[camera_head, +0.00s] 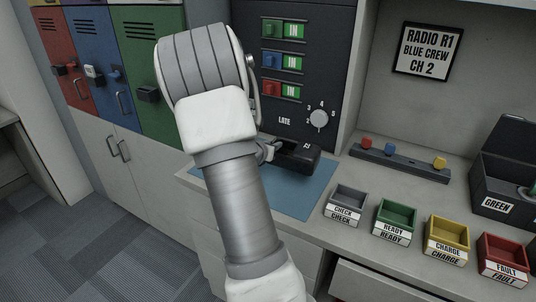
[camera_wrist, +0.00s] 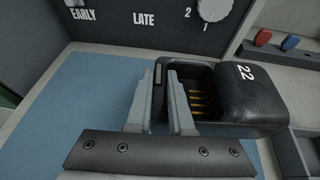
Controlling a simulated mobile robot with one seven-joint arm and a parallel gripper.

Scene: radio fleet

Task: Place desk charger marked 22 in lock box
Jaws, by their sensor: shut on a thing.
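The desk charger marked 22 is black, with an open pocket showing brass contacts; it shows in the wrist view (camera_wrist: 262,92) and in the head view (camera_head: 300,156). It is at the back of the blue mat (camera_head: 300,196); I cannot tell whether it touches the mat. My gripper (camera_wrist: 165,76) is shut on the charger's left end wall, with one finger outside it and one in the pocket. In the head view my arm hides most of the gripper. A black box with a raised lid, labelled GREEN (camera_head: 496,203), stands at the far right; it looks like the lock box.
The CHECK (camera_head: 347,205), READY (camera_head: 394,218), CHARGE (camera_head: 446,239) and FAULT (camera_head: 503,260) trays line the counter's front. A dark rail with coloured knobs (camera_head: 400,162) lies behind them. The dial panel (camera_head: 302,50) rises behind the mat. An open drawer (camera_head: 375,284) juts out below.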

